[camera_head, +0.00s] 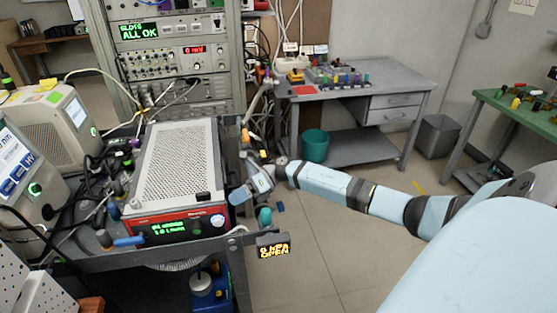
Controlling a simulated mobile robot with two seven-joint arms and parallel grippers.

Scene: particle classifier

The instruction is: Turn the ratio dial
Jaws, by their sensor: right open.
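A box instrument (178,160) with a perforated white top and a red-edged front stands on the grey cart. Its black front panel has a lit green display (168,230) and a round pale knob (217,221) at its right end. This knob may be the ratio dial; its label is too small to read. My right arm reaches in from the right, and my right gripper (247,184) is open just right of the instrument's front corner. It is above and right of the knob, apart from it. My left gripper is not in view.
A teal-topped fitting (265,216) and a small display reading OPEN (273,246) sit at the cart's right edge, below my right gripper. Cables and tubes crowd the instrument's left side. An equipment rack (180,60) stands behind. The floor right of the cart is clear.

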